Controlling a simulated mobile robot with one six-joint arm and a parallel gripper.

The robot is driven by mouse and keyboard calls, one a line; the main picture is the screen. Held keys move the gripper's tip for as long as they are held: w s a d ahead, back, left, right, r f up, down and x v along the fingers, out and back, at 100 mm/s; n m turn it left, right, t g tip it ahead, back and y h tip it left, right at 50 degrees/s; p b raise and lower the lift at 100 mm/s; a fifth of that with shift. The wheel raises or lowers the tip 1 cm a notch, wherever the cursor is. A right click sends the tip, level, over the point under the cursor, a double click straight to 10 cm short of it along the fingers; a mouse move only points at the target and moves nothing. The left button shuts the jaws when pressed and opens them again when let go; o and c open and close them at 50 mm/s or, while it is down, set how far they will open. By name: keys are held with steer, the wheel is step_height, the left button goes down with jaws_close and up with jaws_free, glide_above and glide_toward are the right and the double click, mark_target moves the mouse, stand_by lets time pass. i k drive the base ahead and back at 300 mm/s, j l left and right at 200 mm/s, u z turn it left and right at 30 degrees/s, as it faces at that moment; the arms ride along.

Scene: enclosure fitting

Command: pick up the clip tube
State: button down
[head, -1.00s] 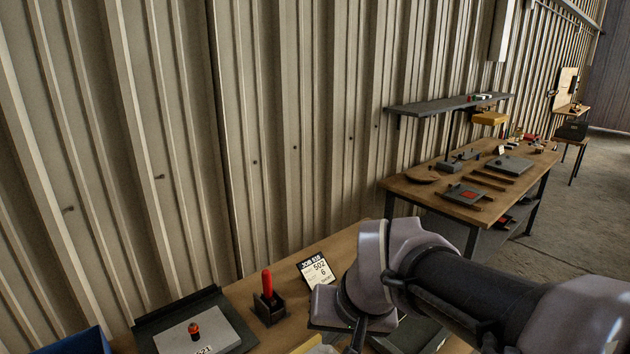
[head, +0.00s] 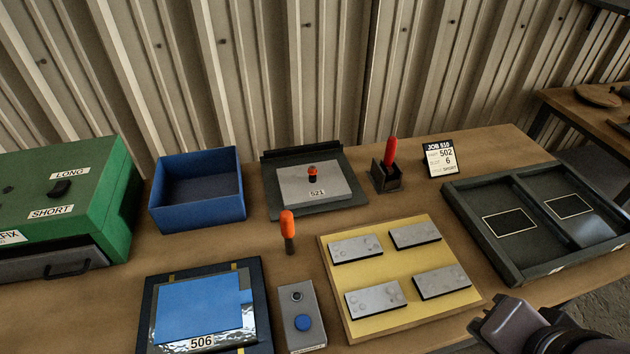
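I cannot tell for sure which thing is the clip tube. A small upright piece with an orange top and dark lower part (head: 287,232) stands on the bench, left of the yellow board. A shorter orange and black piece (head: 312,174) stands on the grey plate marked 521 (head: 335,187). A red-handled tool (head: 390,151) stands in a small dark holder (head: 386,178). The end of my arm, with my gripper (head: 498,322), is at the lower right, apart from all of these. Its fingers cannot be made out.
A green box (head: 110,190) marked LONG and SHORT and an open blue bin (head: 238,192) stand at left. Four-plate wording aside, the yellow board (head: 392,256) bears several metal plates. A dark divided tray (head: 530,262) is at right. A button box (head: 302,340) and panel 506 (head: 262,300) are in front.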

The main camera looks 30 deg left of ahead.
mark_target(286, 217)
steer(key=k+j+u, duration=0.15)
steer(key=u, duration=1.2)
